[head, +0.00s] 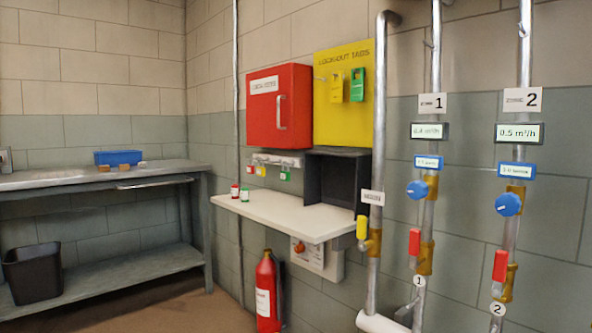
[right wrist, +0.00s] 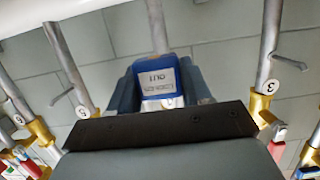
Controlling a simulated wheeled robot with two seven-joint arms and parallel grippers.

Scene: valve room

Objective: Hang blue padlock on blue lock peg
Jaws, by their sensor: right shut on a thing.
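In the right wrist view my right gripper (right wrist: 163,72) is shut on the blue padlock (right wrist: 160,78), a blue block with a white printed label. Its shackle is not clearly visible. The head view shows neither gripper nor the blue padlock. There, the white lock peg rack (head: 277,159) is on the wall below the red cabinet (head: 279,106). A red padlock (head: 250,168), a yellow one (head: 261,171) and a green one (head: 285,175) hang at the rack. I cannot make out the blue peg at this size.
A white shelf (head: 285,214) with two small items juts out below the rack. A dark open box (head: 336,180) stands at its right end. Vertical pipes with valves (head: 508,204) run along the wall at right. A workbench (head: 100,177) is at left.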

